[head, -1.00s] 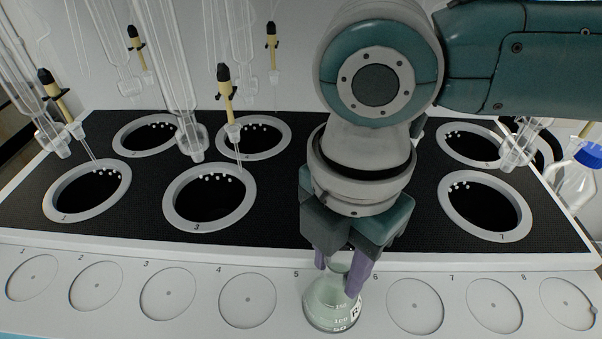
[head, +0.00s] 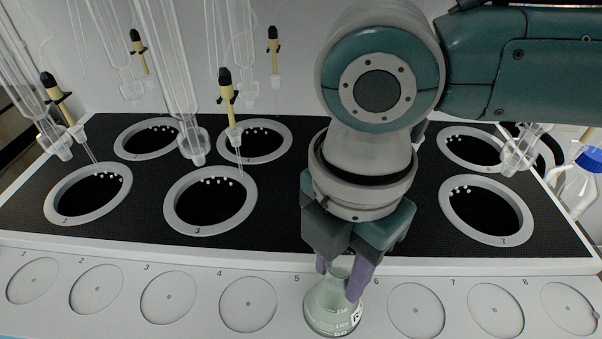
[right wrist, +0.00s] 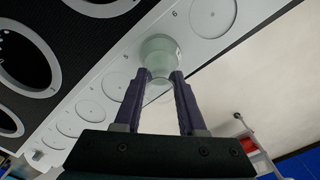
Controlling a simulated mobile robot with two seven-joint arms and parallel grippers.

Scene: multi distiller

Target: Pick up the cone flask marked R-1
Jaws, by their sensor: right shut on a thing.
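A clear conical flask (head: 328,308) with volume marks and a white label stands upright at round spot 5 of the front ledge. Only an "R" can be read on the label; the rest is cut off by the flask's curve. My right gripper (head: 338,280) comes down from above, its purple fingers shut on the flask's neck. In the right wrist view the flask (right wrist: 160,48) sits between the two fingertips (right wrist: 160,76). I cannot tell whether its base touches the ledge. My left gripper is not in view.
Several empty round spots line the ledge (head: 207,283) on both sides. Behind are black heating wells with grey rings (head: 208,230), with glass columns (head: 176,80) and yellow-and-black droppers (head: 227,98) hanging above. A blue-capped bottle (head: 578,185) is at the far right.

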